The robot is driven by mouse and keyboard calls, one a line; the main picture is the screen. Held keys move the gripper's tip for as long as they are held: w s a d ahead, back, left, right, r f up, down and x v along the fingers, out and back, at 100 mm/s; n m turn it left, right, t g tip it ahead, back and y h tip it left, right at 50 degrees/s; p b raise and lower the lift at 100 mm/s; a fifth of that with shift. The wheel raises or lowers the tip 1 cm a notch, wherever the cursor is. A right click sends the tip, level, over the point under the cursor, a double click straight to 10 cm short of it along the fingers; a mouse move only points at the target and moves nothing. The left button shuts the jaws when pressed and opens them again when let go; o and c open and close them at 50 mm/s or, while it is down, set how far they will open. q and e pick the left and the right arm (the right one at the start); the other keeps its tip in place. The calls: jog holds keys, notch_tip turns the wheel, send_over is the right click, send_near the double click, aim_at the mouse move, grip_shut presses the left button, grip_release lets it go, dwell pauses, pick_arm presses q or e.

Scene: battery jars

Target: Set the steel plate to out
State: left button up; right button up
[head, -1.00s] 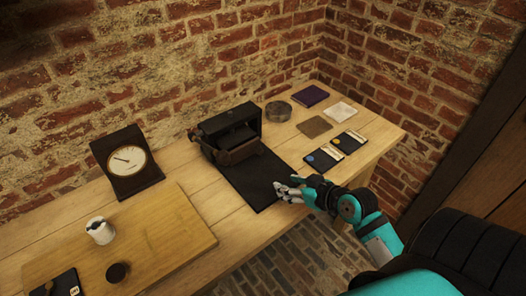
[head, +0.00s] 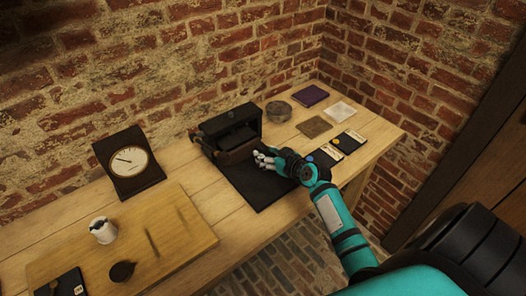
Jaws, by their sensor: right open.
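I cannot tell for sure which thing is the steel plate. A black box-like device (head: 232,131) with a brownish lower front part (head: 236,153) stands at the back of the table, at the head of a black mat (head: 262,190). My right gripper (head: 262,160) is open over the mat, close in front of the device's right front. Whether it touches the device is not clear. A small white jar with a dark top (head: 103,230) stands on a wooden board (head: 195,236) at the left. My left gripper is not in view.
A dial gauge (head: 128,162) stands behind the board. A brick wall closes the back.

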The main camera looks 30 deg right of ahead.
jog(key=shift+x, duration=1.3)
grip_shut()
